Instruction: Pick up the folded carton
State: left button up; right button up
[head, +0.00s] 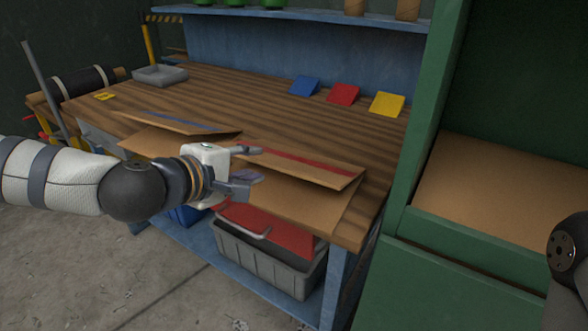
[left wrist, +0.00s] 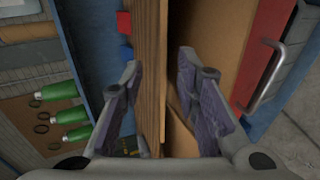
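Two folded brown cartons lie at the front edge of the wooden bench (head: 250,90). One carton with a red stripe (head: 325,176) is on the right, its lower panel jutting past the bench edge. The other, with a blue stripe (head: 180,125), is on the left, partly behind my left arm. My left gripper (head: 243,171) is at the left front of the red-striped carton, fingers apart. In the left wrist view the open fingers (left wrist: 158,75) stand either side of a thin brown edge; I cannot tell whether they touch it. My right gripper is not in view.
A grey crate (head: 265,262) with a red handled item (head: 272,228) stands on the shelf below. Blue (head: 304,85), red (head: 343,94) and yellow (head: 387,104) pieces lie at the bench's back. A green cabinet (head: 415,130) stands right. The bench middle is clear.

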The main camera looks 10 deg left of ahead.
aim_at(278, 158)
pick_arm(q)
jog(key=w+f, duration=0.1)
jog(key=w+d+f+b, duration=0.1)
jog(key=shift+w+d+f, duration=0.2)
jog(key=shift+w+f, duration=0.1)
jog(key=shift+w, duration=0.1)
jog(key=x, duration=0.3)
jog(key=b+x, duration=0.1)
jog(key=x, duration=0.2)
jog(key=shift+w+r, duration=0.1)
jog(key=shift+w, duration=0.6)
jog(key=shift+r, duration=0.1)
grip_shut()
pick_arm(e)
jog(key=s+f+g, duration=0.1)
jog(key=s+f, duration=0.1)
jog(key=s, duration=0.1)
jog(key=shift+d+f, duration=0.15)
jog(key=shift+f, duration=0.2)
